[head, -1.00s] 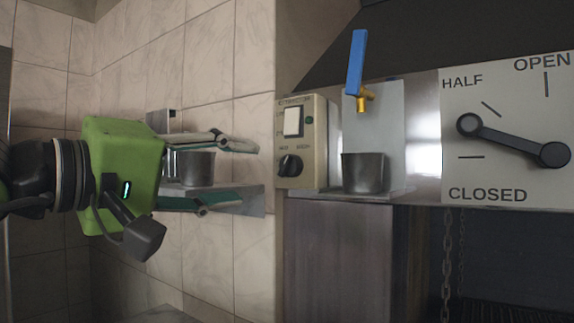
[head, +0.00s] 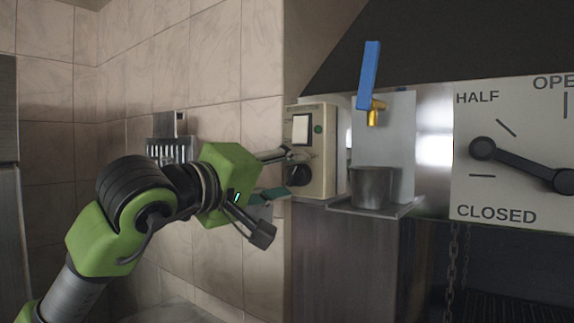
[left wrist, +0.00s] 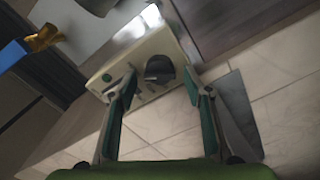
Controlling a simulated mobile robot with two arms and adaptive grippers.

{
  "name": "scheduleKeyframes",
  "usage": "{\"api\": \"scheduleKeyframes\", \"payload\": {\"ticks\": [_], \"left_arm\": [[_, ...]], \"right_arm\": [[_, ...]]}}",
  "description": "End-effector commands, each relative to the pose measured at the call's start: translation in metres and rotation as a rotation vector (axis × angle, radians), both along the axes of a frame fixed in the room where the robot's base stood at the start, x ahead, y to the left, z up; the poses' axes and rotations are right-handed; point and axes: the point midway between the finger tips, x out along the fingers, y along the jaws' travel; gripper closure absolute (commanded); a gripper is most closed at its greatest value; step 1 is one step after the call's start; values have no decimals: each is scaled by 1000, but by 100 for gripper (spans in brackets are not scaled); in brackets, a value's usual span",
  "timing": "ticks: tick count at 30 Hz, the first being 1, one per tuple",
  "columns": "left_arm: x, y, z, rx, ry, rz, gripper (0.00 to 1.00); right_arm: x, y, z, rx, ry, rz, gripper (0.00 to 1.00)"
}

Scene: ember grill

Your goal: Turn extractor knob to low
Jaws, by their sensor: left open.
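The beige extractor panel (head: 322,165) is on the wall's corner, with a white rocker switch (head: 300,128) and a green light (head: 318,129) above a dark round knob (head: 299,174). The knob's pointer setting is too small to read. My left gripper (head: 287,172) is open just left of the panel, its fingers reaching toward the knob. In the left wrist view the knob (left wrist: 158,67) lies between the two spread fingertips (left wrist: 160,76), with a gap visible on both sides. My right gripper is not in view.
Right of the panel, a metal cup (head: 375,187) stands on a ledge under a brass tap with a blue handle (head: 369,75). Farther right is a damper plate (head: 520,205) with a dark lever. A slotted metal holder (head: 170,150) is on the tiled wall behind my arm.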

Motion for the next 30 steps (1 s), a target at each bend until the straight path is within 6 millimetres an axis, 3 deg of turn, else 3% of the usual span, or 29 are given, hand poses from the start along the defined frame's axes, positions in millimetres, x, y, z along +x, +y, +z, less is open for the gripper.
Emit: {"api": "scheduleKeyframes", "payload": {"ticks": [9, 14, 23, 30], "left_arm": [[3, -2, -1, -1, -1, -1, 54], [2, -2, 0, -1, -1, -1, 93], [3, -2, -1, -11, 8, 0, 93], [3, -1, -4, -92, 64, 3, 93]], "right_arm": [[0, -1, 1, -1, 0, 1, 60], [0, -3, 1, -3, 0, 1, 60], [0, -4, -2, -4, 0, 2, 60], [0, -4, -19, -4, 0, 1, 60]]}}
